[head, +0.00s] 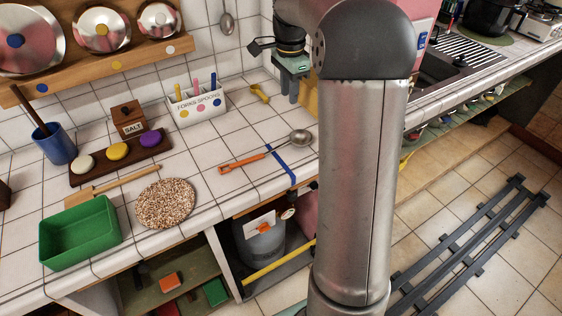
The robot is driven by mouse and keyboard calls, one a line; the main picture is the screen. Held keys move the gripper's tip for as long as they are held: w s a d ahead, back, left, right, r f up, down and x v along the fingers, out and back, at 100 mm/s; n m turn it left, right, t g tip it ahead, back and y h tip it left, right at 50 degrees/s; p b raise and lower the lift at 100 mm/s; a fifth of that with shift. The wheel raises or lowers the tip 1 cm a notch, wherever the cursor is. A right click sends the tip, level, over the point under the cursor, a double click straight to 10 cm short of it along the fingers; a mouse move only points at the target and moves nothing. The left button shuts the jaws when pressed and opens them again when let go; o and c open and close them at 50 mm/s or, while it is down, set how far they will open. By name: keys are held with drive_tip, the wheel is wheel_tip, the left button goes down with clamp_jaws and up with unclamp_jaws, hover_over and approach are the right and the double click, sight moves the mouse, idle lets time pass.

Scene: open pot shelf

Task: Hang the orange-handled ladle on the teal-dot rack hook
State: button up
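The orange-handled ladle (243,163) lies on the white tiled counter, its handle pointing left and its steel bowl at the right end. My gripper (287,90) points down in the upper middle, above the back of the counter and apart from the ladle. Its fingers look apart, with nothing between them. My arm hides part of the area right of the gripper. No teal-dot rack hook shows in this view.
A steel utensil (226,20) hangs on the back wall. A forks-and-spoons holder (199,107), salt box (128,118), blue cup (55,145), green bin (80,234) and speckled round mat (165,203) occupy the counter's left.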

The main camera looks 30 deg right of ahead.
drive_tip(key=s+a+f+n, duration=0.1)
drive_tip(key=s+a+n, duration=0.5)
drive_tip(key=s, duration=0.3)
drive_tip(key=s+a+f+n, duration=0.2)
drive_tip(key=s+a+n, duration=0.4)
drive_tip(key=s+a, duration=0.2)
drive_tip(key=shift+s+a+n, duration=0.2)
drive_tip(key=shift+s+n, duration=0.1)
drive_tip(key=shift+s, duration=0.95)
drive_tip(key=shift+o, duration=0.3)
drive_tip(key=s+a+f+n, duration=0.2)
drive_tip(key=s+f+n, duration=0.2)
drive_tip(key=s, duration=0.4)
drive_tip(key=shift+s+a+f+n+t, duration=0.15)
drive_tip(key=shift+s+a+n+t, duration=0.15)
drive_tip(key=shift+n, duration=0.1)
drive_tip(key=shift+o, duration=0.8)
drive_tip(key=shift+s+f, duration=0.25)
drive_tip(key=shift+s, duration=0.05)
